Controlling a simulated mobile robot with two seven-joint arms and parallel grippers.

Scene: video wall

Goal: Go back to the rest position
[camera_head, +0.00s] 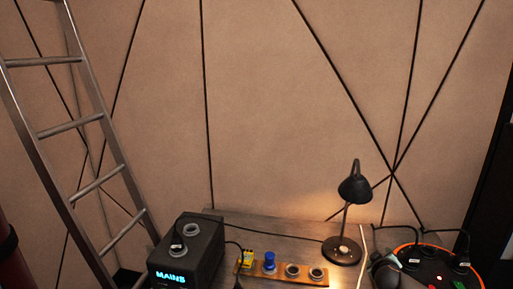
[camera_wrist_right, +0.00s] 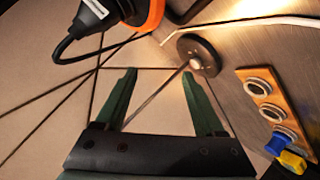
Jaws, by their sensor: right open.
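My right gripper (camera_wrist_right: 157,80) shows in the right wrist view. Its two green fingers stand apart, with nothing held between them. A dark disc (camera_wrist_right: 193,52), seemingly the lamp's base, lies beyond the right fingertip; I see no contact. In the head view I cannot make out the right gripper for certain. My left gripper is in neither view.
A table (camera_head: 300,237) bears a black MAINS box (camera_head: 190,252), a wooden socket strip (camera_head: 282,275) with blue and yellow plugs, and a black lamp (camera_head: 353,190). A black, orange-rimmed round unit (camera_head: 432,265) stands right. A ladder (camera_head: 88,125) leans left.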

